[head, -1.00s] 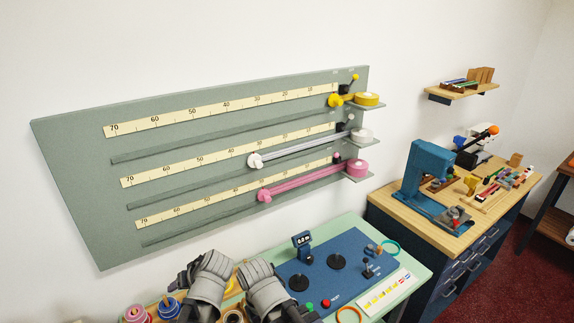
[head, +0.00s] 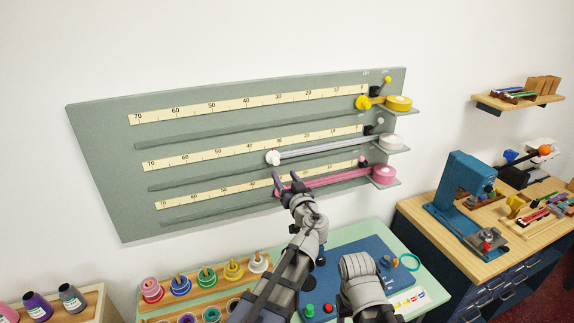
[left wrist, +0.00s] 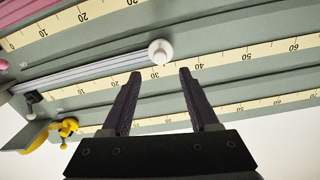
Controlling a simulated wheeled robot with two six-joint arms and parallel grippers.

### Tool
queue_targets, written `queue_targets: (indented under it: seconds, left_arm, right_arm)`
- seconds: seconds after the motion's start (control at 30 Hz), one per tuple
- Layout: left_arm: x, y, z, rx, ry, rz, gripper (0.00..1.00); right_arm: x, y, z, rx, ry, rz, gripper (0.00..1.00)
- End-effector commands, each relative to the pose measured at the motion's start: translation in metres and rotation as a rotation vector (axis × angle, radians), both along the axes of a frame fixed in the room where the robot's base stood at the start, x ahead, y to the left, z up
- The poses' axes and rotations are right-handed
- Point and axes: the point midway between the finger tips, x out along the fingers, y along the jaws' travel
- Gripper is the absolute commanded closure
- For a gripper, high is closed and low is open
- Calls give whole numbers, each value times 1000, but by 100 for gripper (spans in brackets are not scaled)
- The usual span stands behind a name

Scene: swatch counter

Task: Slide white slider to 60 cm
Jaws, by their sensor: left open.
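The white slider knob (head: 273,157) is on the middle track of the grey-green wall board, a little past the 30 mark of its scale (head: 215,155). A white ribbon (head: 330,149) runs from it to the white spool (head: 391,142) at right. My left gripper (head: 287,179) is open and empty, just below and right of the knob in the head view, overlapping the pink track. In the left wrist view, turned upside down, the white knob (left wrist: 161,52) is beyond and between the open fingertips (left wrist: 160,72), apart from them. My right gripper is not in view.
The yellow slider (head: 362,103) is above and the pink ribbon (head: 330,178) below. The white track (head: 205,175) is bare left of the knob. Below the board are a ribbon spool rack (head: 222,282) and a blue panel (head: 365,246).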

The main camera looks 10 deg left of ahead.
Motion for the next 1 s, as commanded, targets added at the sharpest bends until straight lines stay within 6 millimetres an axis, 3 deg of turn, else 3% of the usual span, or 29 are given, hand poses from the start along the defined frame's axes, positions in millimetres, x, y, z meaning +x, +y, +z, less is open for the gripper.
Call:
queue_targets:
  seconds: [0.6, 0.87, 1.0]
  left_arm:
    - [63, 39, 0, 0, 2, 2, 39]
    - [65, 41, 0, 0, 2, 1, 39]
    - [64, 41, 0, 0, 2, 1, 52]
  right_arm:
    - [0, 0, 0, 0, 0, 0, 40]
    - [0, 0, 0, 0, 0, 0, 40]
    - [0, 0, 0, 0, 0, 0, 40]
